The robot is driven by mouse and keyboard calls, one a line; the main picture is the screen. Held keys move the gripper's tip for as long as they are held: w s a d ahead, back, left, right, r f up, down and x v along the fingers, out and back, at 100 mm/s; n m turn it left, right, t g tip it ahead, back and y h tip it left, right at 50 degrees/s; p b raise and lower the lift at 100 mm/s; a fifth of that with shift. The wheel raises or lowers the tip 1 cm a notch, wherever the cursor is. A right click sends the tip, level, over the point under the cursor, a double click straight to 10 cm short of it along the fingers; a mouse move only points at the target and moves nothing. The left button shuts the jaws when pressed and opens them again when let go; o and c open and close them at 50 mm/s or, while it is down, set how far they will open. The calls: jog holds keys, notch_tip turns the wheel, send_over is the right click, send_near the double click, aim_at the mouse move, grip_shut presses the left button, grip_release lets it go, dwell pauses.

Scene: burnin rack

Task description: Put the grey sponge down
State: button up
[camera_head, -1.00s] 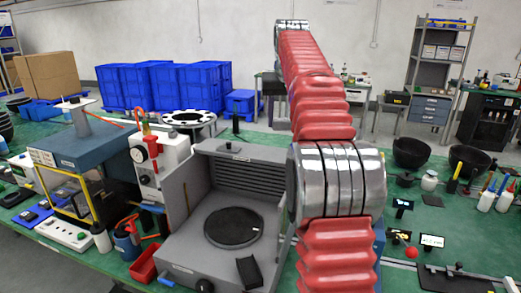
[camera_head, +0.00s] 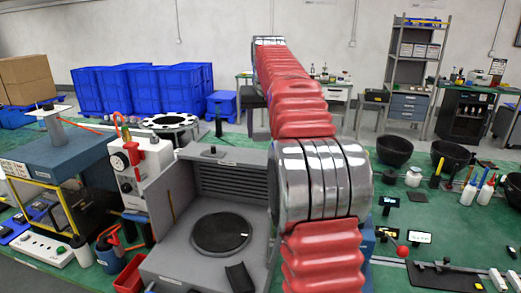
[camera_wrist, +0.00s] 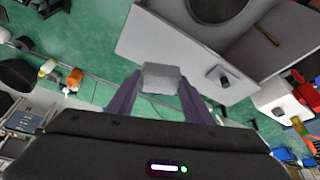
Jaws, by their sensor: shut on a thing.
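In the wrist view my gripper (camera_wrist: 161,88) is shut on the grey sponge (camera_wrist: 161,77), a small light grey block between its two dark fingers. The sponge is in front of the green bench top, beside the edge of a grey open-fronted machine. How high it is held cannot be told. In the head view my red and silver arm fills the middle; the gripper and sponge are not visible there.
The grey machine (camera_head: 184,262) with a round black plate (camera_head: 221,233) stands left of my arm; it also shows in the wrist view (camera_wrist: 165,42). Black bowls (camera_head: 394,150) and bottles (camera_head: 468,193) stand at the right. Some green bench (camera_head: 395,262) right of my arm is bare.

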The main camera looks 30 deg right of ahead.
jog(key=shift+f, duration=1.15)
jog(key=shift+f, duration=2.05)
jog(key=o, duration=0.9)
jog(key=shift+f, duration=0.1)
jog(key=shift+o, duration=0.2)
jog(key=v, duration=1.2)
